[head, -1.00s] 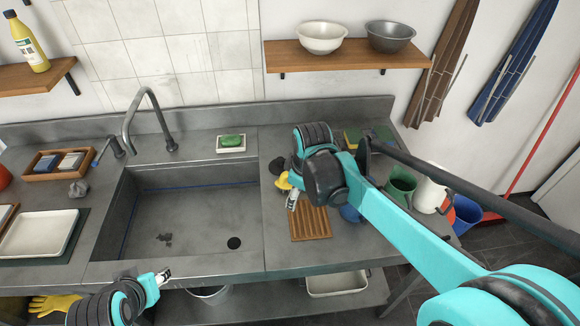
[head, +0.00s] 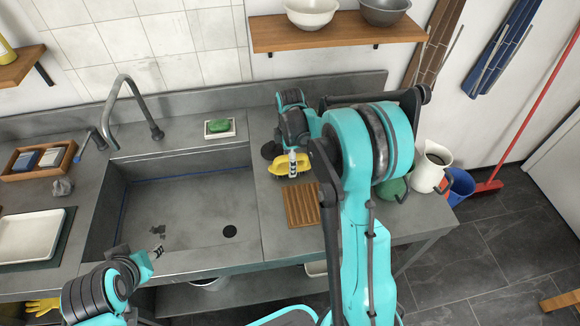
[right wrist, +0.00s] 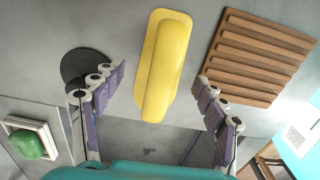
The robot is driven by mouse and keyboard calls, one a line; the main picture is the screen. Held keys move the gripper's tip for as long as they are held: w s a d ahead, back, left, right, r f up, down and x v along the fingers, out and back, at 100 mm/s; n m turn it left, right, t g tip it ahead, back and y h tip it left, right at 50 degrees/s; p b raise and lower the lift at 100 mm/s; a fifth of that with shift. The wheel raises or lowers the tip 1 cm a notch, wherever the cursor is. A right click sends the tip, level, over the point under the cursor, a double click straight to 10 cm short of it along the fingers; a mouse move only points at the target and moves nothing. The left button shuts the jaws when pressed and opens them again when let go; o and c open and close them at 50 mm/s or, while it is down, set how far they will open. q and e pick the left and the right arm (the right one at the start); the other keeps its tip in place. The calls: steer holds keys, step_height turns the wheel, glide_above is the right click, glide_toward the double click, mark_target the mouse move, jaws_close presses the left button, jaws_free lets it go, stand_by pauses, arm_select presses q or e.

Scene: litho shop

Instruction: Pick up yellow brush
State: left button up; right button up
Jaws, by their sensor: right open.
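The yellow brush (head: 302,165) lies on the steel counter just right of the sink. In the right wrist view the brush (right wrist: 163,60) sits centred ahead, between the two spread fingers. My right gripper (head: 291,164) is over the brush, open and empty; in its wrist view (right wrist: 157,92) there is a gap on each side of the yellow body. The gripper hides part of the brush in the head view. My left gripper (head: 158,253) hangs at the sink's front edge, away from the brush; its jaw opening is too small to read.
A slatted wooden rack (head: 301,205) lies close in front of the brush. A dark round disc (right wrist: 88,62) lies beside it. Green soap (head: 218,125) sits in a dish behind the sink (head: 190,210). A white pitcher (head: 430,170) stands at the right.

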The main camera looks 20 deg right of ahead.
step_height(320, 180, down, 3)
steer(key=shift+w+r, duration=0.1)
steer(key=shift+r, duration=0.15)
steer(key=shift+c, duration=1.2)
steer(key=c, duration=1.1)
step_height(320, 180, up, 10)
steer(key=shift+r+p, duration=0.1)
steer(key=shift+p, duration=1.15)
